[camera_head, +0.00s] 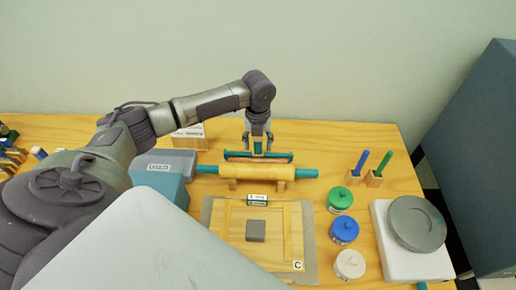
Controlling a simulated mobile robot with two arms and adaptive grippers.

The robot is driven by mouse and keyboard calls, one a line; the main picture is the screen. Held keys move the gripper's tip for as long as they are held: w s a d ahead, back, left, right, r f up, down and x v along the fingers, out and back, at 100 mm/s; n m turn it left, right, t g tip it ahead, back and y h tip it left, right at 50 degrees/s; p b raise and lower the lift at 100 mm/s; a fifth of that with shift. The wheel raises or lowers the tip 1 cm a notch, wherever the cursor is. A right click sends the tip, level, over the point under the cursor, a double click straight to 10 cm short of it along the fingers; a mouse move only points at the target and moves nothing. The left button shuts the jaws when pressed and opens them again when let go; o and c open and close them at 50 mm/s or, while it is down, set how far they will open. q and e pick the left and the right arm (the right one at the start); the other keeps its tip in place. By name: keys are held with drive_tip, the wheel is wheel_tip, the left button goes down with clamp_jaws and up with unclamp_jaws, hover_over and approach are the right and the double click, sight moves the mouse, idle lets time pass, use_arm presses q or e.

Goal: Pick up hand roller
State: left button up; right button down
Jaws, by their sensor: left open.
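A hand roller with a dark teal bar (285,154) lies crosswise near the back of the wooden table, just behind a wooden rolling pin. My left gripper (258,146) reaches down from above and behind. Its open fingers are at the middle of the dark teal roller, and a teal piece, perhaps its handle, shows between them. I cannot tell whether the fingers touch it. The gripper and the rolling pin partly hide the roller. My right gripper is out of view.
The wooden rolling pin (258,172) with teal handles rests on wooden supports. In front is a wooden board (235,228) with a grey block (255,231). Green (340,199), blue (344,230) and white (350,264) jars stand to the right. A teal-grey box (163,178) stands left.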

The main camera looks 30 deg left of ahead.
use_arm(q)
drive_tip(key=shift+f, duration=0.4)
drive_tip(key=shift+r, duration=0.1)
clamp_jaws()
drive_tip(key=shift+w, duration=0.1)
